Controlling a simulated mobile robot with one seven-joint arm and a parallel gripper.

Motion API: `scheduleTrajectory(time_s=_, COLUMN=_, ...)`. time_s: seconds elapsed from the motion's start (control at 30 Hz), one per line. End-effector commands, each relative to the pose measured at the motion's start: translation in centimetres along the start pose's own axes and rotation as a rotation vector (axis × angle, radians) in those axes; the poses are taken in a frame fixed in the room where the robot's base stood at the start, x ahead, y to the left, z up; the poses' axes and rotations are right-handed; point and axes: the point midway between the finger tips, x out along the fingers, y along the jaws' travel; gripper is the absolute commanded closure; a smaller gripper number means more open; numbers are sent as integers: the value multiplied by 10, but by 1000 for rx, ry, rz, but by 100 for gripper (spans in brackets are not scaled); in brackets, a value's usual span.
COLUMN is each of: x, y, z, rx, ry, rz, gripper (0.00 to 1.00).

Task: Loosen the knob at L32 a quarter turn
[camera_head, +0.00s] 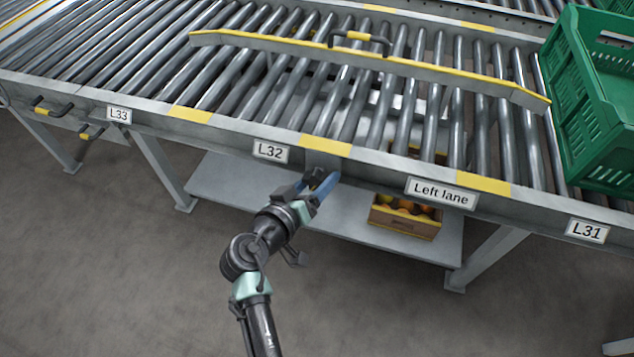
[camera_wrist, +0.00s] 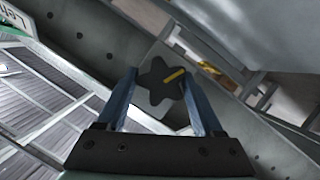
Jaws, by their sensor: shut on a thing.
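The knob (camera_wrist: 156,85) is dark and star-shaped with a yellow pointer mark, on a grey plate on the conveyor's side rail. In the wrist view it sits between the two blue fingers of my gripper (camera_wrist: 160,76), which is shut on it. The yellow mark points to the right and slightly up in that view. In the head view my gripper (camera_head: 320,184) is at the front rail, just right of and below the L32 label (camera_head: 270,151). The fingers and wrist hide most of the knob there.
The roller conveyor (camera_head: 230,128) carries a yellow-edged guide rail (camera_head: 440,72) and a green crate (camera_head: 590,110) at the right. Labels L33 (camera_head: 118,115), Left lane (camera_head: 440,193) and L31 (camera_head: 587,231) are on the rail. A box of fruit (camera_head: 404,222) stands on the lower shelf (camera_head: 235,183).

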Motion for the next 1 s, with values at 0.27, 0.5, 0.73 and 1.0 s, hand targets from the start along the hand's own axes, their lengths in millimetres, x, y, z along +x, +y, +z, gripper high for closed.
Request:
scheduleTrajectory(time_s=0.27, x=0, y=-4, z=0, rx=-207, ry=3, rz=80, gripper=87)
scheduleTrajectory(time_s=0.5, x=-1, y=-4, z=0, rx=-323, ry=2, rz=128, gripper=87)
scheduleTrajectory(time_s=0.73, x=-1, y=-4, z=0, rx=-376, ry=2, rz=150, gripper=87)
scheduleTrajectory(time_s=1.0, x=-1, y=-4, z=0, rx=-386, ry=1, rz=154, gripper=87)
